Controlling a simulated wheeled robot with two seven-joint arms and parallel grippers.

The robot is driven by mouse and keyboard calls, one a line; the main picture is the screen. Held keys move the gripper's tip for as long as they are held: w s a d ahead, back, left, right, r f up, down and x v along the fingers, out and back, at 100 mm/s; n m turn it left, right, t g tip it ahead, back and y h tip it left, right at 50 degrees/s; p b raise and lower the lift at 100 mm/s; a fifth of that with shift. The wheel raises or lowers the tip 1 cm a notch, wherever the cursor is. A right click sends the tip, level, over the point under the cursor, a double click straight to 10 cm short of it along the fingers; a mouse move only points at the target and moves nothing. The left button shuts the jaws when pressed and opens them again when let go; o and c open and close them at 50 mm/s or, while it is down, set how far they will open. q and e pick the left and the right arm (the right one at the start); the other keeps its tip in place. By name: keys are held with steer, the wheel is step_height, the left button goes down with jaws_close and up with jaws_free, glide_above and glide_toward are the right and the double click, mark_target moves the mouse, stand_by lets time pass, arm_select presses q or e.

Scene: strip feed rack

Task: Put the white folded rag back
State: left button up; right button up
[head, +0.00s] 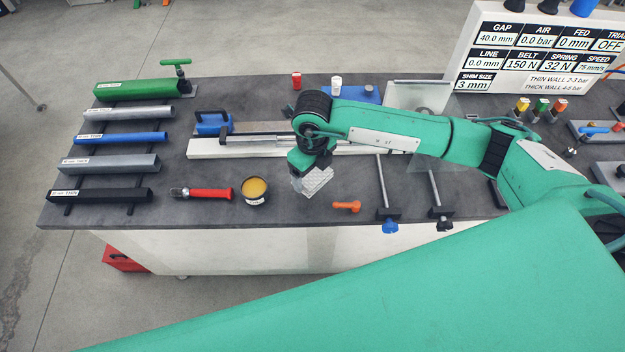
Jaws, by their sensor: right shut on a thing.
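The white folded rag (318,182) shows as a small pale grey-white pad at the middle of the dark bench, toward its front edge. My right gripper (302,170) is over it, pointing down and shut on it. My green arm comes in from the right. The jaws partly hide the rag, and I cannot tell whether the rag touches the bench top. My left gripper is not in view.
A tin of yellow paste (255,190) and a red-handled brush (205,193) are left of the rag. An orange handle (347,206) is right of it. The white rail (230,149) runs behind. Several bars and tubes lie at the left, including a green one (140,89).

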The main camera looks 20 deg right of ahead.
mark_target(312, 185)
step_height(312, 185, down, 3)
steer(key=shift+r, duration=0.2)
step_height(312, 185, down, 3)
steer(key=shift+f+p, duration=0.1)
steer(key=shift+p, duration=0.6)
steer(key=shift+f, duration=0.35)
steer(key=shift+f, duration=0.1)
steer(key=shift+f, duration=0.15)
steer(key=o, duration=0.9)
steer(key=shift+r, duration=0.2)
